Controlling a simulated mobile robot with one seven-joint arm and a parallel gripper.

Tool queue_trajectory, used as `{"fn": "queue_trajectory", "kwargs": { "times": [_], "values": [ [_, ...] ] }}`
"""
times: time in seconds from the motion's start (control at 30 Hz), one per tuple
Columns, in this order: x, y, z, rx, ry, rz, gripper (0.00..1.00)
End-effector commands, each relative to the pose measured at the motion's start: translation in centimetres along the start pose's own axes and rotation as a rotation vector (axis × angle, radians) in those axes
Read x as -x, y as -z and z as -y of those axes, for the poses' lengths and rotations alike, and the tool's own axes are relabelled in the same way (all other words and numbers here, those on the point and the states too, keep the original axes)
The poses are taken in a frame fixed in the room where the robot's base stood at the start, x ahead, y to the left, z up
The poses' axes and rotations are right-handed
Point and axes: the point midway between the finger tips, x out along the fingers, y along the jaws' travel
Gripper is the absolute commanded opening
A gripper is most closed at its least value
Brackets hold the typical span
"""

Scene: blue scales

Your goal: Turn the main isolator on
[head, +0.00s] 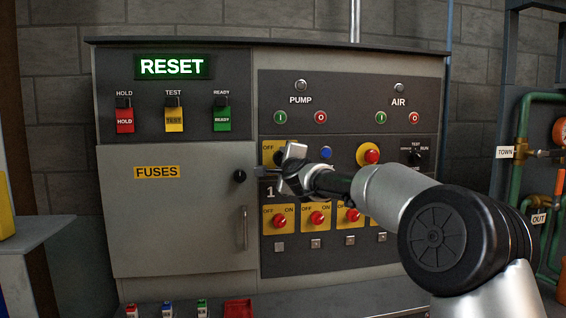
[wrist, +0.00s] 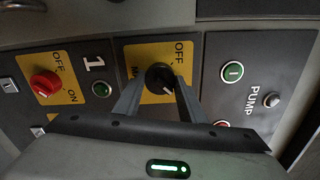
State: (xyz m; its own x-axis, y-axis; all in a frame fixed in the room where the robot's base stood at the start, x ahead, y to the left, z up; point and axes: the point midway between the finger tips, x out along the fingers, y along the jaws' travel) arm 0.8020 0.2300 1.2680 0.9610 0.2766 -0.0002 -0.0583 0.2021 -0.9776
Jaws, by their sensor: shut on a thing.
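The main isolator is a black rotary knob (wrist: 160,77) on a yellow plate (wrist: 133,55) in the wrist view, with OFF printed beside it and a second label mostly covered. My gripper (wrist: 156,92) has one finger on each side of the knob and is shut on it. I cannot clearly read the knob's setting. In the head view, OFF shows on the corner of the yellow plate (head: 268,147), and my gripper (head: 268,170) and wrist hide the knob.
Red rotary switches (head: 279,221) on yellow plates sit below my gripper. The closed FUSES door (head: 180,220), with a black knob (head: 240,176), is just left. Pump buttons (head: 280,117) are above; a lit RESET sign (head: 172,67) is upper left.

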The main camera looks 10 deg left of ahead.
Motion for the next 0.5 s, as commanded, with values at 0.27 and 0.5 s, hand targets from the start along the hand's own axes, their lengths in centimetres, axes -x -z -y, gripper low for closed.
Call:
{"fn": "queue_trajectory", "kwargs": {
  "times": [0.27,0.5],
  "values": [
    [0.0,-0.01,0.02,-0.003,0.0,0.0,0.45],
    [0.0,-0.01,0.01,-0.001,0.0,0.0,0.55]
  ]
}}
